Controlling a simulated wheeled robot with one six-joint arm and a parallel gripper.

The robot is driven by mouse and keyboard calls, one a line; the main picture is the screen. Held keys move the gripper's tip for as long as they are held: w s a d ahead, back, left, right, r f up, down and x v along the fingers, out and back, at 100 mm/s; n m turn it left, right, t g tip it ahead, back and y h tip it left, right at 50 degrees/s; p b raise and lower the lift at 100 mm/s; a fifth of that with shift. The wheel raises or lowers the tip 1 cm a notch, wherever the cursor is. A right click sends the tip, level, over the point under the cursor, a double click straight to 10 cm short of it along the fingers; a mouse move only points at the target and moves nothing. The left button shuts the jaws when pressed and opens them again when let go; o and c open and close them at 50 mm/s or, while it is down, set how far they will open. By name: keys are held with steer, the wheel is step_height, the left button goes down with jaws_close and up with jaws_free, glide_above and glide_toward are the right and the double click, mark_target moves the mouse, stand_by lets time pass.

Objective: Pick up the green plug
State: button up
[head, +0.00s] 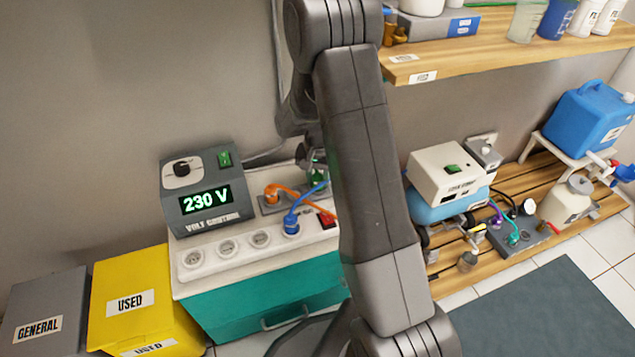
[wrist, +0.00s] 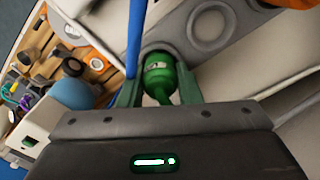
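The green plug (wrist: 158,72) sits at a round socket of a grey socket plate, its cable end toward my palm in the wrist view. My gripper (wrist: 159,88) has one finger on each side of it, and both fingers appear to touch its sides. In the head view, a small part of the green plug (head: 319,168) shows beside my arm. My gripper (head: 308,155) is mostly hidden there behind my arm.
An orange plug (head: 272,194) and a blue plug (head: 291,226) with cables stand close by on the white-topped unit (head: 215,258). The voltage control box (head: 203,190) is to their left. A wooden shelf (head: 480,55) overhangs at upper right.

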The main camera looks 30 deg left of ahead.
mark_target(318, 175)
steer(key=shift+r, duration=0.1)
step_height(318, 175, up, 10)
steer(key=p, duration=0.3)
stand_by(0.5)
